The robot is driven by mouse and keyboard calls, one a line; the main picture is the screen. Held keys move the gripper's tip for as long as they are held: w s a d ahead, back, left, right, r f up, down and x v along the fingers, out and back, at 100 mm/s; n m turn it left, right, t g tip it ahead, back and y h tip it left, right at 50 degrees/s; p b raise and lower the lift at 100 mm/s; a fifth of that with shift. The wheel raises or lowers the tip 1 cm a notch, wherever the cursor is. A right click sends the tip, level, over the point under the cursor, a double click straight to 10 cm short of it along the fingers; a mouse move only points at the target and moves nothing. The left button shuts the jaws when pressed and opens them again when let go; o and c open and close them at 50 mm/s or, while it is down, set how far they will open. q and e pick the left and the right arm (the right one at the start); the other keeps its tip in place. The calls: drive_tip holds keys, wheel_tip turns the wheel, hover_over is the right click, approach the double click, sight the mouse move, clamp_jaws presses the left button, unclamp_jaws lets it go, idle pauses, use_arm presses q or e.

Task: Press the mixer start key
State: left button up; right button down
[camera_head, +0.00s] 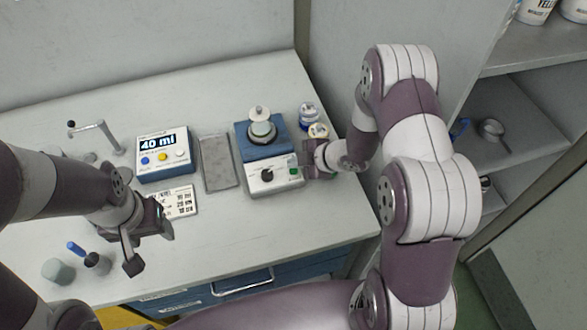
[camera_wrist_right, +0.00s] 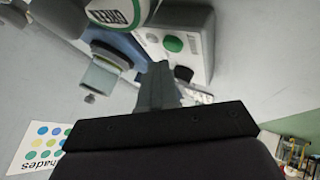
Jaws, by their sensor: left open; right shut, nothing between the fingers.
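The mixer (camera_head: 262,138) is a blue and white unit on the table, with a cup on top and a black knob (camera_head: 267,174) on its front panel. A green key (camera_head: 293,171) sits at the panel's right end; it also shows as a round green key (camera_wrist_right: 172,43) in the right wrist view. My right gripper (camera_head: 306,172) is shut and empty just right of the panel. In the wrist view its fingertips (camera_wrist_right: 159,68) are close to the green key; I cannot tell whether they touch. My left gripper (camera_head: 149,250) is open and empty over the table's front left.
A dispenser reading 40 ml (camera_head: 164,154), a grey tray (camera_head: 216,163) and a printed card (camera_head: 182,202) lie left of the mixer. Small jars (camera_head: 309,114) stand behind my right gripper. Shelves (camera_head: 525,120) stand at right.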

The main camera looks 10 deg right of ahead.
drive_tip(key=shift+f, duration=0.1)
idle(0.3)
drive_tip(key=shift+f+b, duration=0.3)
drive_tip(key=shift+f, duration=0.05)
